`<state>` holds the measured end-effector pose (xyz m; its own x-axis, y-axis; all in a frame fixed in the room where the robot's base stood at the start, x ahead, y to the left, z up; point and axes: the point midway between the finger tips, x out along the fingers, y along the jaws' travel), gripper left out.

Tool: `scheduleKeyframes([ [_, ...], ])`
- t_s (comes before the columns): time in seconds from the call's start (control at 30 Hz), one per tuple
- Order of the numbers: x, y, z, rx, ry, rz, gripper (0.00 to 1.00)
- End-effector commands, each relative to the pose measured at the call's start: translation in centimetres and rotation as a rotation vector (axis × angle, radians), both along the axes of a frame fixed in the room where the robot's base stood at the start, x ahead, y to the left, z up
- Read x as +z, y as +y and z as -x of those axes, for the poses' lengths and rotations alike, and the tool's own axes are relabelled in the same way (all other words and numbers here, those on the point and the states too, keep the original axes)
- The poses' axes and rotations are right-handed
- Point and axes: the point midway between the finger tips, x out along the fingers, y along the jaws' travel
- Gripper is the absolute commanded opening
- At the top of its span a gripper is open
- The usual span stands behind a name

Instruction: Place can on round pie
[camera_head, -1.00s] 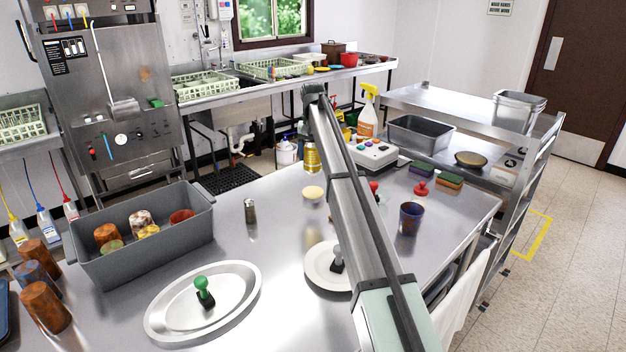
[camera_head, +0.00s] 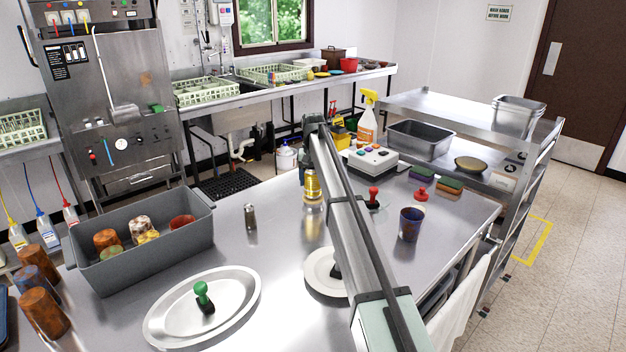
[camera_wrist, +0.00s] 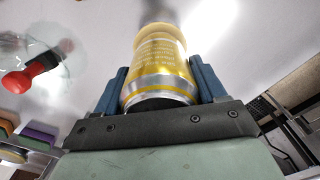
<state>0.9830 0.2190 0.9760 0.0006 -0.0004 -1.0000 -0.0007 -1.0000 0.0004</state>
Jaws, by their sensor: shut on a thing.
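A gold can (camera_head: 313,185) stands near the middle of the steel table in the head view, partly behind my arm. In the wrist view, the can (camera_wrist: 160,68) fills the middle, its silver rim nearest the camera. My gripper (camera_wrist: 160,85) is shut on the can, one blue finger on each side.
A red-knobbed tool (camera_head: 373,197) and a dark blue cup (camera_head: 411,224) stand to the right. A metal shaker (camera_head: 250,216) is to the left. A round plate (camera_head: 318,282), an oval platter (camera_head: 245,300) and a grey tub (camera_head: 150,265) lie nearer. A control box (camera_head: 370,160) is behind.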

Motion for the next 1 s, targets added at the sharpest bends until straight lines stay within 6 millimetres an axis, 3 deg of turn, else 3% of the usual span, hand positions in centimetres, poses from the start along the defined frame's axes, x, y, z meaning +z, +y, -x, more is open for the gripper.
scheduleKeyframes([
  [0.07,-0.2,0.0,0.0,0.0,0.0,0.0,0.25],
  [0.1,-0.2,0.0,0.0,0.0,0.0,0.0,0.72],
  [0.33,-0.2,0.0,0.0,0.0,0.0,0.0,0.94],
  [0.67,0.1,0.0,0.0,0.0,0.0,0.0,0.96],
  [0.87,2.4,0.0,-0.1,0.0,-0.001,0.0,0.96],
  [1.0,5.1,0.0,-0.1,0.0,-0.001,0.0,0.96],
])
